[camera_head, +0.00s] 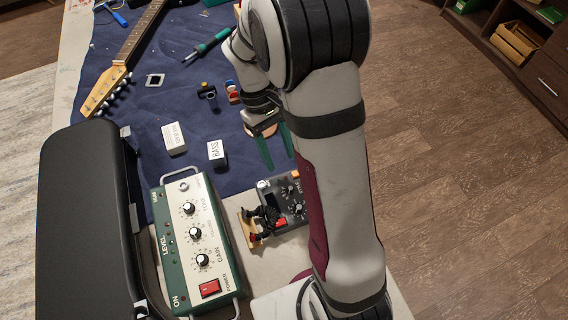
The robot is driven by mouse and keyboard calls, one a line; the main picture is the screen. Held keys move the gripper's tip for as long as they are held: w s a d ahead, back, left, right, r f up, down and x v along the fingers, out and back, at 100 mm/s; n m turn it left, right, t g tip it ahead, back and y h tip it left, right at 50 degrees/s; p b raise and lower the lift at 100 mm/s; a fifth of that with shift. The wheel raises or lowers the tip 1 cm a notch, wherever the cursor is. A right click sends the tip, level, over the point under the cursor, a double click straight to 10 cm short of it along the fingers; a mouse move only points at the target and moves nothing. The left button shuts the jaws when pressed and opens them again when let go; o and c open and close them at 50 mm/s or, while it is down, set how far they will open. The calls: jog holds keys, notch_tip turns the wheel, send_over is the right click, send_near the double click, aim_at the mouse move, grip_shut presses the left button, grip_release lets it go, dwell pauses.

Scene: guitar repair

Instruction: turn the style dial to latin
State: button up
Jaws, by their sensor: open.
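A small dark grey box (266,199) with several knobs stands right of the green and white unit. Its lettering is too small to read, so I cannot tell which knob is the style dial or where it points. My gripper (279,160) points down, with its two green fingers spread apart and nothing seen between them. It is above and behind the grey box in the picture, apart from its knobs. My arm passes close along the box's right side and may hide part of it.
The green and white unit (192,237) has several black knobs and a red power switch. A black case (80,220) stands at the left. Two white boxes, one marked BASS (217,153), a guitar neck (137,35) and a soldering-iron-like tool (208,46) lie on the blue cloth (110,165).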

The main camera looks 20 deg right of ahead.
aim_at(289, 186)
jog(key=x, duration=0.8)
jog(key=shift+s+f, duration=0.1)
jog(key=shift+f, duration=0.1)
jog(key=shift+c, duration=0.4)
grip_shut()
